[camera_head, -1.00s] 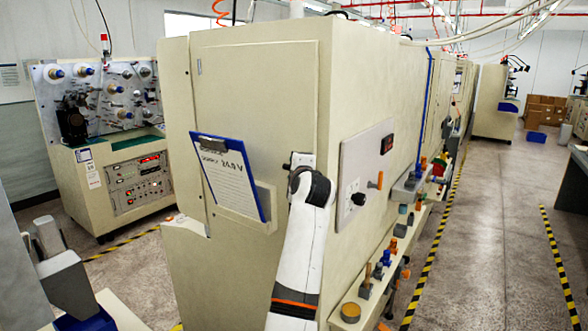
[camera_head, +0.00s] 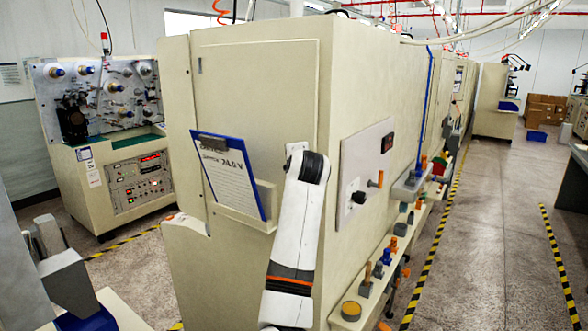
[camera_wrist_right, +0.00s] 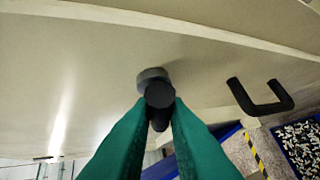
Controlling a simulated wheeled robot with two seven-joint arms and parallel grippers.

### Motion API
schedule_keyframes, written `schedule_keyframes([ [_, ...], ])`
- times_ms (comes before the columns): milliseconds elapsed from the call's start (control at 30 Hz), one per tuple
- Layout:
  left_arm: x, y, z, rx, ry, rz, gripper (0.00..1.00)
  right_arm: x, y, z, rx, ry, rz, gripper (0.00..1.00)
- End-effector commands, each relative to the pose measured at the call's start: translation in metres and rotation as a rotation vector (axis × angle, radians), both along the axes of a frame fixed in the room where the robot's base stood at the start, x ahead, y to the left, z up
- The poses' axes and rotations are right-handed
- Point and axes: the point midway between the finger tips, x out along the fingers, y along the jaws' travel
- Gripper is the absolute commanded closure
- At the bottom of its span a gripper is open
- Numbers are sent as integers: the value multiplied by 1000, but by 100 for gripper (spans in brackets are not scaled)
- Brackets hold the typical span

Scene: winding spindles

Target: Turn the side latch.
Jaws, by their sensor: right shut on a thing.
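The side latch (camera_wrist_right: 152,76) shows in the right wrist view as a round grey base with a dark knob on the cream panel. The green fingers of my right gripper (camera_wrist_right: 158,112) close in on the dark knob from both sides and are shut on it. The knob's lower part is partly hidden between the fingers. In the head view my white right arm stands in front of the big cream machine (camera_head: 255,75), and the right gripper and latch cannot be seen there.
A black handle (camera_wrist_right: 262,104) sticks out to the right of the latch. A blue clipboard (camera_head: 228,172) hangs on the machine's front. A ledge with several coloured knobs runs along its right side. A control rack (camera_head: 110,180) stands at the left. The right aisle floor (camera_head: 490,250) is clear.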

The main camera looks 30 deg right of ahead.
Motion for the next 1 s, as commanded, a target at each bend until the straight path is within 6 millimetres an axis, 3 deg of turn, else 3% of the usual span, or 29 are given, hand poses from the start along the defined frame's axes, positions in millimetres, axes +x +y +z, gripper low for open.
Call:
schedule_keyframes([
  [1000,0,-1,0,-1,-1,0,43,8,2,7,-370,896,-2,100],
])
